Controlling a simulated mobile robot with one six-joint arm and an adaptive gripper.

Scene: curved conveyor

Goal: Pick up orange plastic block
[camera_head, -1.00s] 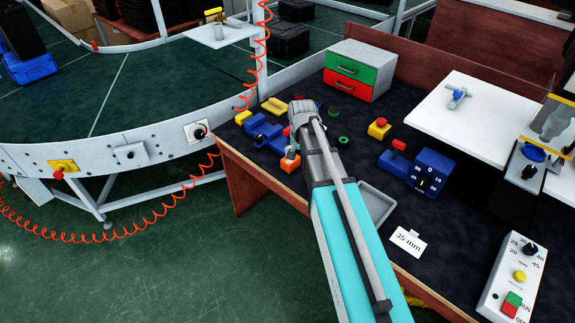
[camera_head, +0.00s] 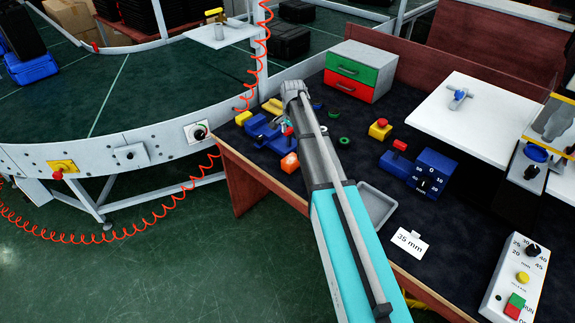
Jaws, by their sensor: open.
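The orange plastic block (camera_head: 290,163) lies near the front left edge of the dark workbench, beside a blue device (camera_head: 262,131). My arm reaches over the bench from the lower right, with its wrist end (camera_head: 295,90) above and behind the block. My gripper (camera_head: 285,119) is mostly hidden by the wrist and the blue device area; its fingers are hard to make out. It is open and apart from the orange block, which stands free in view.
Yellow pieces (camera_head: 273,107) lie near the blue device. A red and green drawer box (camera_head: 362,70) stands behind. To the right are a yellow-red button (camera_head: 380,129), a blue dial block (camera_head: 432,172) and a grey tray (camera_head: 376,205). The curved conveyor (camera_head: 120,95) is at left.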

